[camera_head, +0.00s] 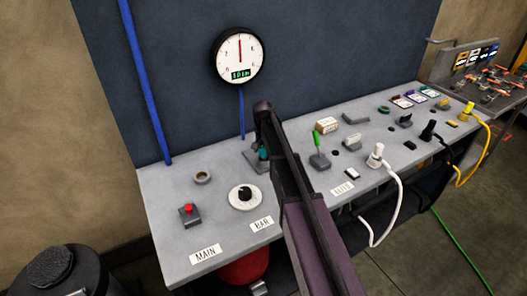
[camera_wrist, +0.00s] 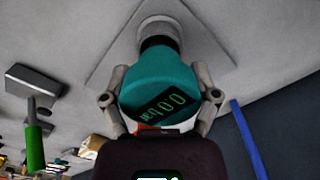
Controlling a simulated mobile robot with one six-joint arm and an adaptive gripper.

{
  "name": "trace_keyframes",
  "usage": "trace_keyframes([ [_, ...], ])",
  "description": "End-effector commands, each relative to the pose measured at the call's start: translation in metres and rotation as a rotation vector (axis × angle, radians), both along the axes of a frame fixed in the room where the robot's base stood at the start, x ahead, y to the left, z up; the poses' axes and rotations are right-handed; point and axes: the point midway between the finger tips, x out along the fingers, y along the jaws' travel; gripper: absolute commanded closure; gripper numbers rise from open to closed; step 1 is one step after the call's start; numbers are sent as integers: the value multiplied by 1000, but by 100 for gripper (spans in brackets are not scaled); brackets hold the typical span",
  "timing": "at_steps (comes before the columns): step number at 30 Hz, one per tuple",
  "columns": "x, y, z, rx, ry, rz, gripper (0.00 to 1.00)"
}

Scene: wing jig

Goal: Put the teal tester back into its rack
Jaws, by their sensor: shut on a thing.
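The teal tester (camera_wrist: 160,82) is a rounded body with green digits on a dark display. In the wrist view my gripper (camera_wrist: 160,103) has one finger on each side of it and is shut on it. The tester's dark neck meets a pale round fitting on a square grey plate (camera_wrist: 207,45), perhaps its rack; I cannot tell whether it is seated. In the head view a little teal (camera_head: 263,154) shows beside my arm, close to a grey base (camera_head: 250,160) on the bench. My arm hides most of the tester and gripper there.
The grey bench (camera_head: 165,235) carries a red button (camera_head: 188,209), a white dial (camera_head: 245,198), a green lever (camera_head: 315,141) and a white plug (camera_head: 376,152). A round gauge (camera_head: 239,55) hangs on the dark wall behind. A green lever (camera_wrist: 35,140) stands left in the wrist view.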

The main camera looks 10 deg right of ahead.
Motion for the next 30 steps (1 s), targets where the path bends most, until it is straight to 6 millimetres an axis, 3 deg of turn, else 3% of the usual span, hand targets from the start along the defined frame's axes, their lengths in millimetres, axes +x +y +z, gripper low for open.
trace_keyframes([
  [28, 0, -1, -11, 0, 0, -1, 75],
  [29, 0, -1, -11, 0, 0, -1, 13],
  [30, 0, -1, -11, 0, 0, -1, 2],
])
